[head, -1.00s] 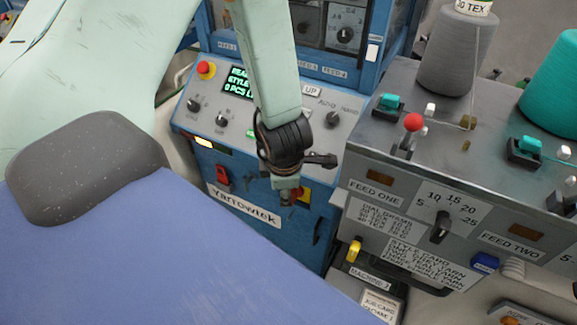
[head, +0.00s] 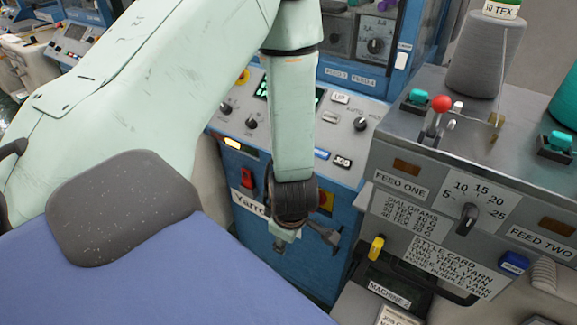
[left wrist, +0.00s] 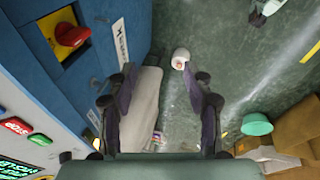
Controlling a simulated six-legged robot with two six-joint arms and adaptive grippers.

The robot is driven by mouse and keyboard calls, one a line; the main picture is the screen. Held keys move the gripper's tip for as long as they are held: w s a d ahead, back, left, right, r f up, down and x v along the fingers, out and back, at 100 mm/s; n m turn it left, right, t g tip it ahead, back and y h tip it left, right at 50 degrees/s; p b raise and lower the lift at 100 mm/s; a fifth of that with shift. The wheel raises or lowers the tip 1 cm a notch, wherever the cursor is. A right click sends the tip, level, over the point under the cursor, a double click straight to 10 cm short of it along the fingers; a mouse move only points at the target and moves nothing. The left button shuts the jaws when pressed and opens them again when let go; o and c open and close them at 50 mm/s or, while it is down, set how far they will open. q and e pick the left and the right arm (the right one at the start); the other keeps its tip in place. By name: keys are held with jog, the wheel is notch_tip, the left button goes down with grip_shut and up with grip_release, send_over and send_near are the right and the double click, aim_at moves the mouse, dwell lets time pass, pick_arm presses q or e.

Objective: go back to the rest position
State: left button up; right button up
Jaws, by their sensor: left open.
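My left arm comes in from the left in the head view and hangs down in front of the blue machine (head: 310,254). My left gripper (head: 285,237) is at its lower end, seen from behind and partly hidden by the wrist. In the left wrist view the left gripper (left wrist: 160,105) has its two dark fingers wide apart with nothing between them. Below the fingers I see the green floor (left wrist: 165,40). The fingers touch nothing that I can see. My right gripper is not in view.
The blue machine's control panel (head: 335,115) is close behind my arm. A red knob on yellow (left wrist: 71,34) is left of the fingers in the wrist view. The grey feed unit (head: 400,165) with a red-balled lever (head: 441,104) stands at right, a grey yarn cone (head: 485,55) on it.

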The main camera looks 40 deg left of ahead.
pick_arm(q)
jog(key=s+d+f+m+g+h+b, duration=0.1)
jog(key=s+d+f+m+b, duration=0.2)
jog(key=s+f+m, duration=0.6)
jog(key=s+d+f+m+g+h+b, duration=0.1)
jog(key=s+d+f+m+b, duration=0.3)
jog(key=s+f+m+b, duration=0.3)
notch_tip(320, 180, down, 2)
jog(key=s+m, duration=0.2)
jog(key=m, duration=0.2)
jog(key=shift+h, duration=0.3)
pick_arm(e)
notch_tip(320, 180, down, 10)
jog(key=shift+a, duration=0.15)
pick_arm(q)
jog(key=shift+w+f, duration=0.1)
jog(key=shift+f, duration=0.05)
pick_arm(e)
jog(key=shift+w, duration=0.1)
